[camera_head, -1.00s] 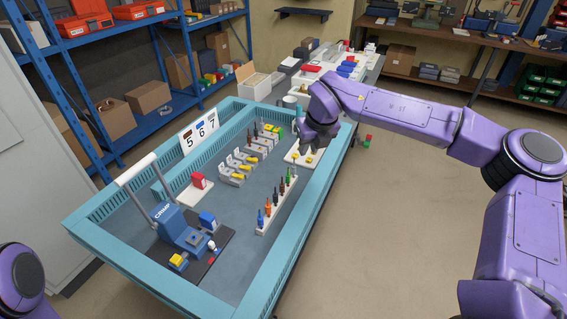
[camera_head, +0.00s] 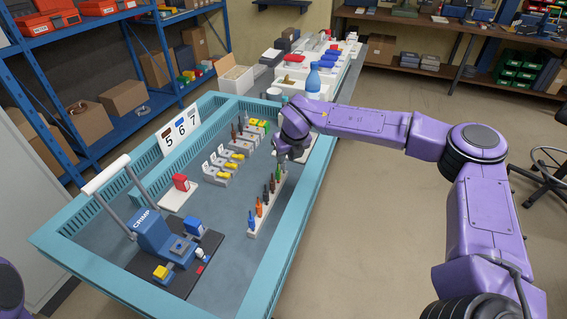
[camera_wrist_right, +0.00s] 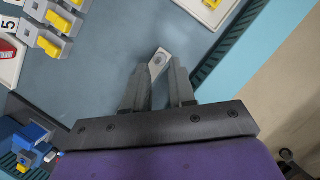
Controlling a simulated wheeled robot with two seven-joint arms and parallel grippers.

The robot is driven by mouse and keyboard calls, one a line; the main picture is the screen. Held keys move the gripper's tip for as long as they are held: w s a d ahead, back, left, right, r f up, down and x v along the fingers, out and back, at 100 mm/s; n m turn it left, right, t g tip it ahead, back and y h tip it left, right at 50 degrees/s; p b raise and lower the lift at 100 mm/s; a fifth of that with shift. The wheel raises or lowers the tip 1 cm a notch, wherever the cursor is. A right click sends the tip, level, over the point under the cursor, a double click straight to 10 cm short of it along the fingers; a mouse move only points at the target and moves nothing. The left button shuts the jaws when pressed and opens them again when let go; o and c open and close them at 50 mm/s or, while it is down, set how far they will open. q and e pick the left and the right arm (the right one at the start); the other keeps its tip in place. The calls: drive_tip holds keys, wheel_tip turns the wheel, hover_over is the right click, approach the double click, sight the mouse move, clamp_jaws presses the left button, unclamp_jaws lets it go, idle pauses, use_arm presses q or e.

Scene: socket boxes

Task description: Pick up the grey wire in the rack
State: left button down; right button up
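The white rack (camera_head: 262,221) stands on the blue-grey bench, with blue, orange, brown, green and dark wires upright in a row. I cannot make out a separate grey wire; the far end of the rack is partly hidden by my right gripper (camera_head: 281,156). That gripper is above the far end, pointing down. In the right wrist view its fingers (camera_wrist_right: 158,88) are apart, with the pale end of the rack (camera_wrist_right: 159,60) showing between and beyond them. No held thing shows. My left gripper is out of view.
A blue crimp tool (camera_head: 155,236) stands at the near left. White holders with yellow parts (camera_head: 232,157) stand left of the rack. The teal bench rim (camera_head: 300,205) runs close on the right. A blue-capped bottle (camera_head: 313,80) stands beyond.

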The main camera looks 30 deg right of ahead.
sight(284, 165)
drive_tip(key=x, duration=0.3)
drive_tip(key=shift+w+f, duration=0.15)
clamp_jaws()
